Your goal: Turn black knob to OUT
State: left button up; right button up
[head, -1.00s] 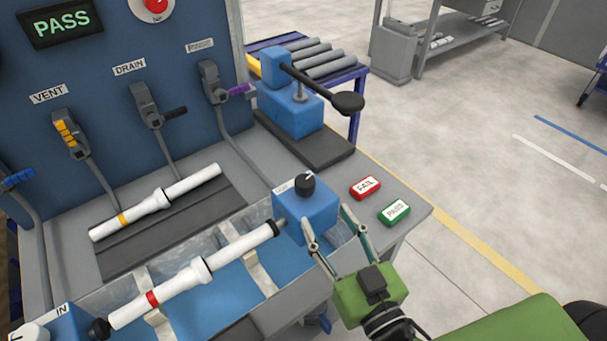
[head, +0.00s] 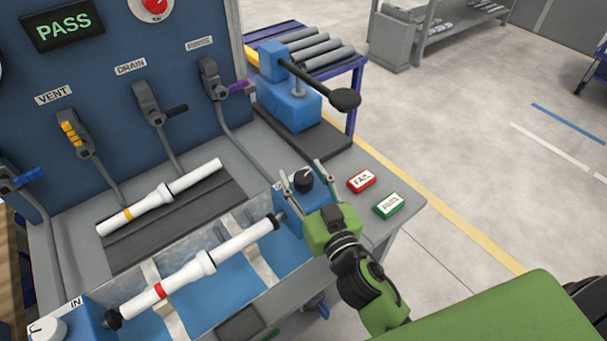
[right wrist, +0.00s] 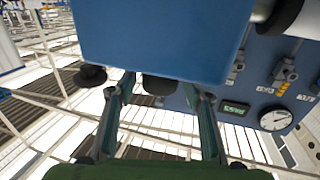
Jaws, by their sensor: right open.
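The black knob (head: 304,181) with a white pointer mark sits on top of the blue block (head: 290,222) at the right end of the trough. The label beside it is too small to read now. My right gripper (head: 300,170) is open, its two green fingers on either side of the knob in the head view. In the right wrist view the dark knob (right wrist: 158,84) shows below the edge of the blue block (right wrist: 155,40), between the open fingertips (right wrist: 160,85). I cannot tell whether the fingers touch it. My left gripper is not in view.
A white pipe with a red band (head: 205,265) lies in the trough; another with a yellow band (head: 160,200) lies behind. Red FAIL (head: 361,181) and green PASS (head: 389,206) buttons sit to the right. A press lever with a black ball (head: 344,99) stands behind. The display (head: 62,27) reads PASS.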

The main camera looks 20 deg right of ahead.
jog(key=c, duration=1.1)
